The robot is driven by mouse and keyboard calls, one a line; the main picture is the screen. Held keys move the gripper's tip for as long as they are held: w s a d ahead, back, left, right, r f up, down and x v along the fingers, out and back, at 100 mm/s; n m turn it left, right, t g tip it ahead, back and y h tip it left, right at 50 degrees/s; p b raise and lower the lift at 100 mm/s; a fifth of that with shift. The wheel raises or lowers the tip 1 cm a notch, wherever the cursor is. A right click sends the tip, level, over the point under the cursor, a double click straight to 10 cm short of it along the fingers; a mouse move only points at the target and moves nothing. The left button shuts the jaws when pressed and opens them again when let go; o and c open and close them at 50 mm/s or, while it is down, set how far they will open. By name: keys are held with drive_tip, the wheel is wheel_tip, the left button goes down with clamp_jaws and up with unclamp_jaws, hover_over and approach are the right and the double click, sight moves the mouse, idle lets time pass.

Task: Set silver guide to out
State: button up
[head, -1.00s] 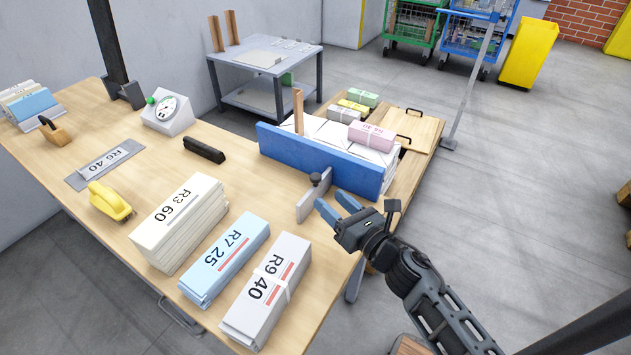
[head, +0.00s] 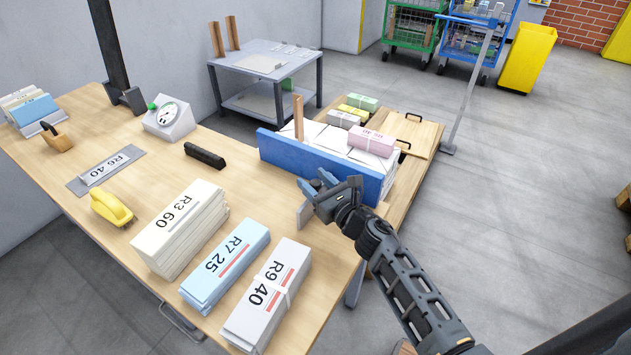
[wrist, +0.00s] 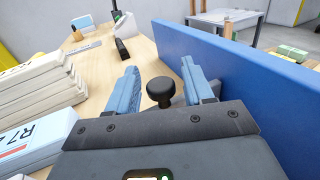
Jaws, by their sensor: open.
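The silver guide (head: 304,214) is a grey upright plate on the table, in front of the blue fence (head: 318,165). In the head view my gripper mostly covers it. Its black round knob (wrist: 161,91) shows in the wrist view, between and just beyond my two blue fingers. My gripper (head: 312,184) is open, with one finger on each side of the knob's line. The right finger is close to the blue fence (wrist: 245,75). I cannot tell whether a finger touches the knob.
Stacks marked R3 60 (head: 182,225), R7 25 (head: 226,265) and R9 40 (head: 268,290) stand at the front of the table. White bundles with a pink one (head: 371,141) lie behind the fence. A black bar (head: 205,155) and a dial scale (head: 169,120) are farther back.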

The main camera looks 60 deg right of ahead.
drive_tip(key=shift+c, duration=0.2)
clamp_jaws()
idle(0.4)
